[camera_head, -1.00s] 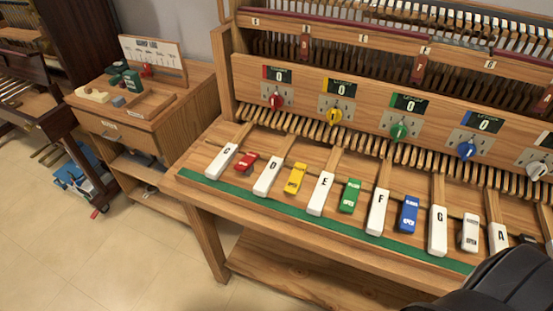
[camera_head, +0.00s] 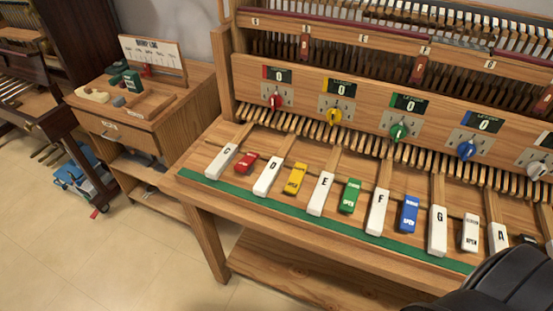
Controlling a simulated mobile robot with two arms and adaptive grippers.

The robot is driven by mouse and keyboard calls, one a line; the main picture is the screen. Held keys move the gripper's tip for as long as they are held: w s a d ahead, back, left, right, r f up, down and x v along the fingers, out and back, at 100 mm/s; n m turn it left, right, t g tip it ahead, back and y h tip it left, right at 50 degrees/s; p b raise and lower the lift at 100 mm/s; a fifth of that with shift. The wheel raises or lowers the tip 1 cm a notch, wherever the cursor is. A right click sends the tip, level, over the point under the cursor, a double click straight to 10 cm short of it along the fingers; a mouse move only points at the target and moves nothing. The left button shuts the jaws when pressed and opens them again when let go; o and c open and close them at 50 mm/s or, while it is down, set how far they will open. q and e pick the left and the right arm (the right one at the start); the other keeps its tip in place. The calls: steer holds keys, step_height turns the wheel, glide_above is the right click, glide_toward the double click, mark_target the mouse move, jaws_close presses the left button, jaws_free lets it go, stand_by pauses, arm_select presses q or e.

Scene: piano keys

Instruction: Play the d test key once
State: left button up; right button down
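The D test key (camera_head: 267,178) is a white key lettered D on the wooden bench, between a red block (camera_head: 246,163) and a yellow block (camera_head: 295,179). White keys lettered C (camera_head: 221,161), E (camera_head: 321,193), F (camera_head: 377,212), G (camera_head: 437,231) and A (camera_head: 498,238) lie in the same row. Nothing touches the D key. A dark rounded part, which seems to be mine, fills the lower right corner. Neither gripper's fingers show.
A panel behind the keys carries displays reading 0 and coloured knobs, including a red knob (camera_head: 275,102) and a yellow knob (camera_head: 334,116). A green strip (camera_head: 330,223) runs along the bench's front edge. A small wooden cabinet (camera_head: 150,125) stands to the left. Space above the keys is clear.

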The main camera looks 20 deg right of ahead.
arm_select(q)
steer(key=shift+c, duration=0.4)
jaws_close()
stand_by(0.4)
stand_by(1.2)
